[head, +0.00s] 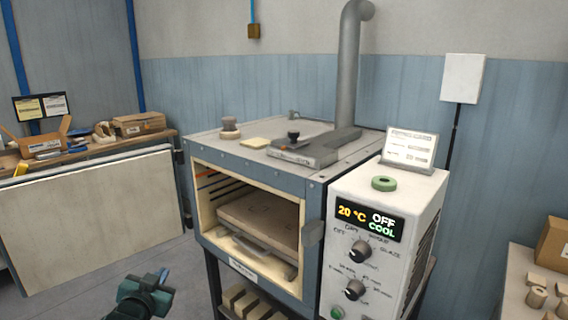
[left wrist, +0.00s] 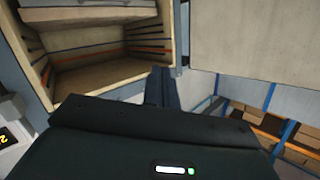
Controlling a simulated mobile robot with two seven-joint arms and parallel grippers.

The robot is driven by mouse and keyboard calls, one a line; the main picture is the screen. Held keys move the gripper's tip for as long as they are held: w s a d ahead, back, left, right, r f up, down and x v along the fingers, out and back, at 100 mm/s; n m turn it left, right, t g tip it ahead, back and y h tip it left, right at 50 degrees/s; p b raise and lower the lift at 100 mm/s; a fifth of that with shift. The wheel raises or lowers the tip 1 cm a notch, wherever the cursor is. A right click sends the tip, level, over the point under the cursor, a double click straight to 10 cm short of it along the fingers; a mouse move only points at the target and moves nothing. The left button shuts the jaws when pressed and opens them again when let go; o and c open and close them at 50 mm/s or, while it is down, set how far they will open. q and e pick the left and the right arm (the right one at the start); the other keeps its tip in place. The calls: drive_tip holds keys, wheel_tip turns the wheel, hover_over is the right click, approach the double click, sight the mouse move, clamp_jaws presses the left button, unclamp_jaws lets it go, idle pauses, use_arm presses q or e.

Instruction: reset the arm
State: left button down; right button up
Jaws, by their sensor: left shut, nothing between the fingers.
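My left gripper (head: 158,282) is low in the head view, in front of and left of the dryer (head: 255,262). It is shut and empty, clear of the dryer and the door. In the left wrist view its dark fingers (left wrist: 161,88) are together, with the open chamber (left wrist: 95,80) up and left of them. The dryer's door (head: 95,215) stands wide open to the left and shows as a pale panel in the left wrist view (left wrist: 245,45). A flat beige plate (head: 262,218) lies inside the chamber. My right gripper is not in view.
The control box (head: 370,237) reads 20 °C, OFF and COOL. Floor beside the gripper is clear.

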use_arm(q)
drive_tip(key=s+d+f+g+h, duration=0.2)
drive_tip(key=s+d+f, duration=0.6)
drive_tip(key=s+f, duration=0.45)
drive_tip(key=s+d+f+g, duration=0.1)
drive_tip(key=s+d, duration=0.2)
drive_tip(key=s, duration=0.7)
drive_tip(key=s+d+f+g+h, duration=0.1)
drive_tip(key=s+d, duration=0.3)
drive_tip(key=s, duration=0.6)
drive_tip(key=shift+d+f+n+g+h, duration=0.15)
drive_tip(key=shift+f+n+g+h, duration=0.2)
drive_tip(key=shift+g, duration=0.15)
